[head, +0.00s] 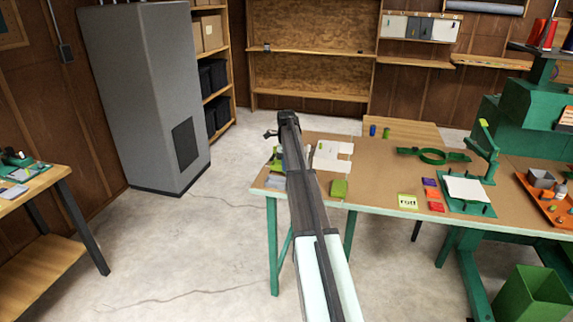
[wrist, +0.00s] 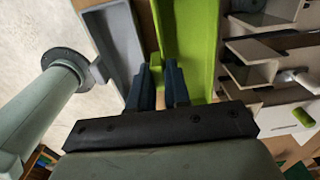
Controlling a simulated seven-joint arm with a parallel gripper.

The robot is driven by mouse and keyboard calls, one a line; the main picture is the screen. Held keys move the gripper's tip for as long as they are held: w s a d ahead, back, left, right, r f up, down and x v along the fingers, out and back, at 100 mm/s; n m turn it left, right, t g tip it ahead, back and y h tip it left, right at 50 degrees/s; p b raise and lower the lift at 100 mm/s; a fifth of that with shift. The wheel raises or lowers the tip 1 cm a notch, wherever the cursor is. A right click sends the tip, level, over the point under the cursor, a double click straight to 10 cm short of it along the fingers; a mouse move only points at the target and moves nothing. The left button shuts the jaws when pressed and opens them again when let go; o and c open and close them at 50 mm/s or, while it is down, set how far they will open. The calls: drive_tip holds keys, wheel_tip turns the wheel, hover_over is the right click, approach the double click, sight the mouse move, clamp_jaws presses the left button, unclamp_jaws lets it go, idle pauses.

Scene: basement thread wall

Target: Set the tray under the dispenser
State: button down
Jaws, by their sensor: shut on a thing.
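In the wrist view my gripper (wrist: 158,88) has its two dark blue fingers close together on the near side wall of a bright green tray (wrist: 192,40). A grey tray (wrist: 118,35) lies just left of the fingers. In the head view my arm hides the gripper. A green part, likely of the green tray (head: 339,188), shows right of the arm at the table's front left. The grey tray (head: 275,182) shows left of the arm. A small green object (head: 276,164) stands behind it. I cannot tell which object is the dispenser.
The long table (head: 375,178) has white notched pieces (head: 332,155) behind the green part. A yellow card (head: 408,201), coloured blocks (head: 433,195) and a green-framed white sheet (head: 465,190) lie to the right. A large green machine (head: 530,120) stands at right. Bare tabletop lies mid-table.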

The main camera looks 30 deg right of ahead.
drive_tip(key=shift+f, duration=1.45)
drive_tip(key=c, duration=1)
unclamp_jaws()
drive_tip(key=shift+r, duration=0.1)
drive_tip(key=shift+r, duration=3.4)
